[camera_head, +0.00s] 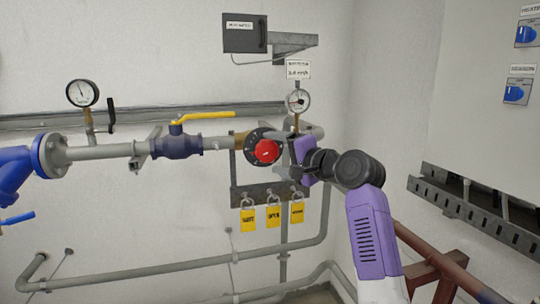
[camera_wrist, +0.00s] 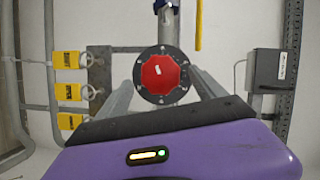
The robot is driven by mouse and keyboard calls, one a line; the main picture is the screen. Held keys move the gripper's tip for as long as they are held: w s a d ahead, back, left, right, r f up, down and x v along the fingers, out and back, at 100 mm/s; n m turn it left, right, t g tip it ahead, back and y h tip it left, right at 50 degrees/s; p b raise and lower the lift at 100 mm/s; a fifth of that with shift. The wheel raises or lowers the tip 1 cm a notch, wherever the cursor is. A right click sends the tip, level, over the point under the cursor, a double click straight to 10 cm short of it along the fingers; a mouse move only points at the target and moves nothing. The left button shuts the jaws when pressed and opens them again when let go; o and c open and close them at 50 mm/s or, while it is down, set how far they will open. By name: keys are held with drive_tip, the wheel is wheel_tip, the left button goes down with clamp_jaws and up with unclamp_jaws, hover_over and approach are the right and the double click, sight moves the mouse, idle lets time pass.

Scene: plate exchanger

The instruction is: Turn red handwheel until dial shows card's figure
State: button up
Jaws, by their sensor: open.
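The red handwheel (camera_head: 267,151) sits on a black round flange on the grey pipe. In the wrist view the handwheel (camera_wrist: 161,74) is face-on, eight-sided, with a small white mark near its middle. My gripper (camera_head: 281,156) is at the right of the wheel in the head view. In the wrist view its open grey fingers (camera_wrist: 163,82) appear on either side of the wheel; I cannot tell whether they touch it. The round white dial (camera_head: 298,101) stands above, its fine markings too small to read. The card (camera_head: 298,69) above it appears to read about 2.4 m³/h.
A yellow-handled valve (camera_head: 178,142) and a second gauge (camera_head: 82,93) are on the pipe to the left. Several yellow tagged padlocks (camera_head: 273,215) hang below the wheel. A dark box (camera_head: 245,33) is above. A cabinet (camera_head: 480,90) and cable tray (camera_head: 480,205) are at the right.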

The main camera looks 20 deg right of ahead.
drive_tip(key=v, duration=0.4)
drive_tip(key=shift+s+b, duration=0.15)
drive_tip(key=shift+b, duration=0.15)
